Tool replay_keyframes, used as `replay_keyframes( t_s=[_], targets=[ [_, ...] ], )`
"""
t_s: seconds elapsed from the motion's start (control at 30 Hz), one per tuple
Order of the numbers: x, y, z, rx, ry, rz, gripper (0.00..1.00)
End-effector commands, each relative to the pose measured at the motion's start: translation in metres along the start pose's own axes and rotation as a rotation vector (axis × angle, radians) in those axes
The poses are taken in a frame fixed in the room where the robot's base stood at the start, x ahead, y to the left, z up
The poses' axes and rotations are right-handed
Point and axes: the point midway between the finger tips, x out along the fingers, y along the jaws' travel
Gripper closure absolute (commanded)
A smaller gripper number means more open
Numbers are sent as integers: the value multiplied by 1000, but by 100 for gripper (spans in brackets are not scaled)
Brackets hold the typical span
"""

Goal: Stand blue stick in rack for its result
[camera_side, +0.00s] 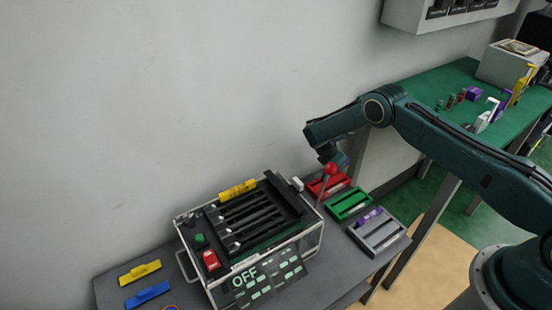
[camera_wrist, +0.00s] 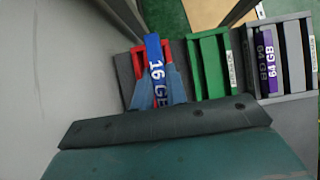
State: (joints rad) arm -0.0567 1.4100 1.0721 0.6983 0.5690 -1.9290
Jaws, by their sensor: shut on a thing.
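A blue stick marked 16 GB (camera_wrist: 156,62) is between the fingers of my gripper (camera_wrist: 157,82) in the wrist view. My gripper is shut on it. The stick is over the red rack (camera_wrist: 170,52); I cannot tell whether it touches the rack's floor. In the side view my gripper (camera_side: 333,163) is above the red rack (camera_side: 342,180), partly behind a red-knobbed lever (camera_side: 331,169), and the held stick is hidden. The green rack (camera_side: 348,203) looks empty. The grey rack (camera_side: 390,242) holds a purple stick marked 64 GB (camera_wrist: 268,55), also visible in the side view (camera_side: 369,216).
A tester box (camera_side: 285,232) with several slots and an OFF sign (camera_side: 245,278) stands left of the racks. A yellow stick (camera_side: 237,189) lies along its back edge. Another yellow piece (camera_side: 140,272) and a blue piece (camera_side: 148,293) lie on the table at left.

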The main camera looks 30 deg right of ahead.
Motion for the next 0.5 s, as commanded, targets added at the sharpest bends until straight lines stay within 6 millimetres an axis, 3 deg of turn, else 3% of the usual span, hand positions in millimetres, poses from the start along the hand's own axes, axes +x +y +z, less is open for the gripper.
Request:
replay_keyframes(
  t_s=[0.5],
  targets=[
    [18, 0, -12, 0, -1, 0, 100]
  ],
)
